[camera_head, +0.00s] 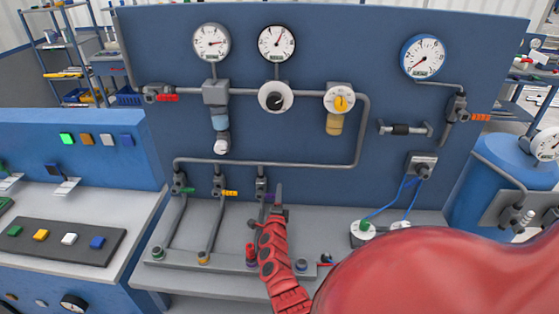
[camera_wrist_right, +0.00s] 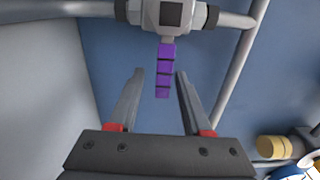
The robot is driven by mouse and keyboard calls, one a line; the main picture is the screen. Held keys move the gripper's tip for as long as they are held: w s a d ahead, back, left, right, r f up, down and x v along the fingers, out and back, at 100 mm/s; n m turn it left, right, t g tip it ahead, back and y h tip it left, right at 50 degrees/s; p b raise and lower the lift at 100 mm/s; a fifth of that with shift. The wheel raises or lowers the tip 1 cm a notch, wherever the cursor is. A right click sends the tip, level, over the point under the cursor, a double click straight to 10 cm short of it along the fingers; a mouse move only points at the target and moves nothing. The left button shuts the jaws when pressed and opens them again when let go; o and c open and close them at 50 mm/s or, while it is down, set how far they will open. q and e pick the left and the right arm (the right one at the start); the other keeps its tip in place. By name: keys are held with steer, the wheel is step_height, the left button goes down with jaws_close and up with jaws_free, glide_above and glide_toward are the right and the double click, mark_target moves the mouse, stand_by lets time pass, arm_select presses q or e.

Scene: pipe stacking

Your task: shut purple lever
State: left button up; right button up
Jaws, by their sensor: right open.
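The purple lever (camera_wrist_right: 164,72) sticks out from a grey valve (camera_wrist_right: 172,14) on a pipe in the right wrist view. In the head view only a small bit of the purple lever (camera_head: 268,196) shows beside my gripper. My right gripper (camera_head: 279,195) is in front of that valve, at the right end of the row of three. In the wrist view my right gripper (camera_wrist_right: 158,82) is open, with one finger on each side of the lever and a visible gap to both. I cannot tell how deep the lever sits between them. My left gripper is not in view.
A green lever (camera_head: 188,189) and a yellow lever (camera_head: 229,193) sit on valves to the left. Bent pipes run down to a grey base (camera_head: 225,262). The blue panel (camera_head: 310,135) stands close behind. Blue cables (camera_head: 390,202) lie to the right.

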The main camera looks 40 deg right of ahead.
steer(key=v, duration=0.5)
steer(key=shift+s, duration=0.15)
stand_by(0.4)
